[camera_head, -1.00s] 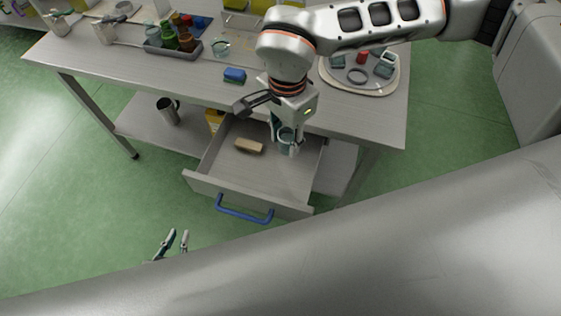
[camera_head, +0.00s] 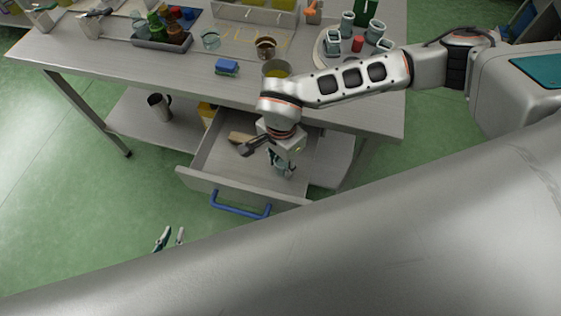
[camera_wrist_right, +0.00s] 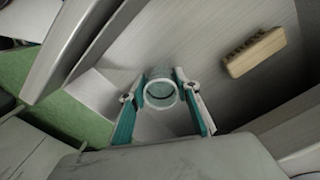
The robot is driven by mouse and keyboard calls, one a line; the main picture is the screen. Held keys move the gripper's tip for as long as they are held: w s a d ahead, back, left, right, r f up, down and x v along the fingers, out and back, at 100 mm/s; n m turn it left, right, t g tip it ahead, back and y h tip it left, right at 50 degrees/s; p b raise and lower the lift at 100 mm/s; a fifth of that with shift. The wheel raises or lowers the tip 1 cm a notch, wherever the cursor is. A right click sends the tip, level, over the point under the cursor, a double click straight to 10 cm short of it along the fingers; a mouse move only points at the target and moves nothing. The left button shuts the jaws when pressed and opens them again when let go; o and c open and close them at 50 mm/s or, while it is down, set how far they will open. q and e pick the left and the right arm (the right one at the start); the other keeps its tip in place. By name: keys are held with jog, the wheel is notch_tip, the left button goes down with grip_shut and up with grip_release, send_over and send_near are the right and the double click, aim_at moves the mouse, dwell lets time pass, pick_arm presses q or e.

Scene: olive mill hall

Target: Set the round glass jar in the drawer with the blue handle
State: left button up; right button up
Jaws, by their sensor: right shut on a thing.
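The round glass jar (camera_wrist_right: 161,93) is between the fingers of my right gripper (camera_wrist_right: 163,98) in the right wrist view, its round rim towards the camera. My right gripper (camera_head: 283,168) is shut on it, inside the open drawer with the blue handle (camera_head: 240,205). In the head view the jar is mostly hidden by the gripper. I cannot tell whether the jar touches the drawer floor. My left gripper (camera_head: 170,238) is at the lower left, in front of the drawer, with its fingers apart and nothing between them.
A wooden brush (camera_head: 240,137) lies in the drawer and shows in the right wrist view (camera_wrist_right: 255,53). On the table (camera_head: 110,70) are a blue sponge (camera_head: 227,66), a grey tray of bottles (camera_head: 163,42) and a round tray of jars (camera_head: 322,50). A metal mug (camera_head: 160,107) stands on the lower shelf.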

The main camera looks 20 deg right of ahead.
aim_at(281, 162)
jog(key=shift+f, duration=0.1)
jog(key=o, duration=1.2)
notch_tip(281, 162, up, 12)
jog(key=p, duration=0.1)
jog(key=shift+s, duration=0.1)
dwell(0.3)
